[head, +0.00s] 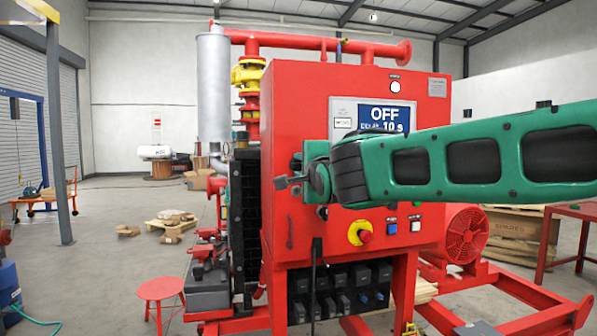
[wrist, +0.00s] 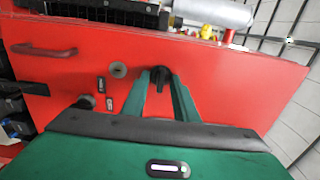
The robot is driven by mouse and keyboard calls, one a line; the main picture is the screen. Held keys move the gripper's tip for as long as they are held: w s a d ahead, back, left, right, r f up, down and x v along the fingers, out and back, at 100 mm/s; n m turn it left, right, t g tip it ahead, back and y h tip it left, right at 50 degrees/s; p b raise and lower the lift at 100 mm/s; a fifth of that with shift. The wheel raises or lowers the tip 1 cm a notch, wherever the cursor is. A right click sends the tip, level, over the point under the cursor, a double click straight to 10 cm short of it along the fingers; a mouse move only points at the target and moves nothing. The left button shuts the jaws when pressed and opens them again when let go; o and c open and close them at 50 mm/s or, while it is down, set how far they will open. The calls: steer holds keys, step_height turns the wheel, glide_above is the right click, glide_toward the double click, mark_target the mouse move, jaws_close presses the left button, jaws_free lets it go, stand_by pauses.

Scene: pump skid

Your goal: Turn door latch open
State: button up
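The door latch (wrist: 175,84), a black turning handle on a round base, sits on the red cabinet door (wrist: 90,35) in the wrist view. My gripper (wrist: 161,84) has its two green fingers apart, with the latch at their tips, closer to the right finger. I cannot tell whether a finger touches it. In the head view, my gripper (head: 297,180) is at the left part of the red cabinet's front (head: 300,100). My wrist hides part of that area, and a small dark grey piece shows at the fingertips. The door looks closed.
A red pull handle (wrist: 42,50) and a round lock (wrist: 118,70) are on the door beside the latch. A yellow-ringed red knob (head: 361,233) is lower on the cabinet front. A black radiator (head: 244,215) stands left of the cabinet.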

jaws_close()
steer(key=shift+a, duration=0.15)
